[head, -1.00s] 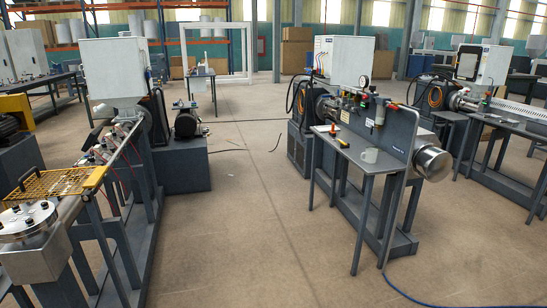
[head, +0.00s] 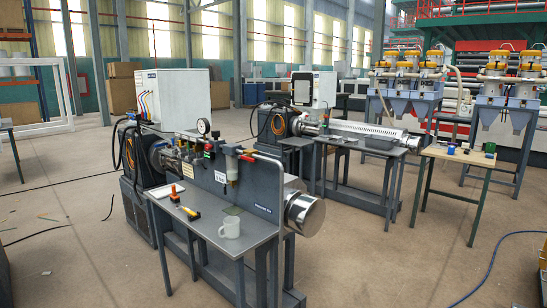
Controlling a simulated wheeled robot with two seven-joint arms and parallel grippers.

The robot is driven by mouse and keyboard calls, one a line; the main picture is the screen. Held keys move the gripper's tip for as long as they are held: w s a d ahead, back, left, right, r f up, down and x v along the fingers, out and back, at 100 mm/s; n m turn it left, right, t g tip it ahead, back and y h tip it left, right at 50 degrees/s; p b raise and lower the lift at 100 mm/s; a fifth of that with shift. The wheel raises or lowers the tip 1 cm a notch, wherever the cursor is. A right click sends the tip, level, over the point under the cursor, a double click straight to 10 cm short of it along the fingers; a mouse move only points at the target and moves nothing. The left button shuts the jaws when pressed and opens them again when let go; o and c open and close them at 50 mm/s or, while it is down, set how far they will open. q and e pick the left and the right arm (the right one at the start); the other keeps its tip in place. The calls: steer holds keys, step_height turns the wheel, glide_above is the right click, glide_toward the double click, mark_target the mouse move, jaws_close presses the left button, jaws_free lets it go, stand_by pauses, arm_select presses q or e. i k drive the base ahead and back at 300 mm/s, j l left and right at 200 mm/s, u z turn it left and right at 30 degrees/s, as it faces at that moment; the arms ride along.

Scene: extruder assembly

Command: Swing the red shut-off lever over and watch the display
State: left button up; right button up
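A grey machine panel (head: 262,190) stands behind a small work table at the left centre of the head view. A small red part (head: 247,157) sits at the panel's top edge and may be the shut-off lever; it is too small to be sure. Another small red and green part (head: 208,149) sits further left on the machine. A round white gauge (head: 203,126) stands above it. No lit display can be made out. Neither of my grippers is in view.
The grey work table (head: 205,222) holds a white mug (head: 230,227), a yellow and black tool (head: 187,213) and an orange item (head: 174,195). A second machine (head: 345,134) and a wooden table (head: 457,156) stand further right. A blue hose (head: 490,262) lies on the open floor.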

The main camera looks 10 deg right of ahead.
mark_target(247, 158)
steer(key=i+l+u, duration=0.15)
steer(key=i+l, duration=0.25)
steer(key=i, duration=0.25)
steer(key=i+l+u, duration=0.15)
steer(key=i+l, duration=0.35)
steer(key=i, duration=0.1)
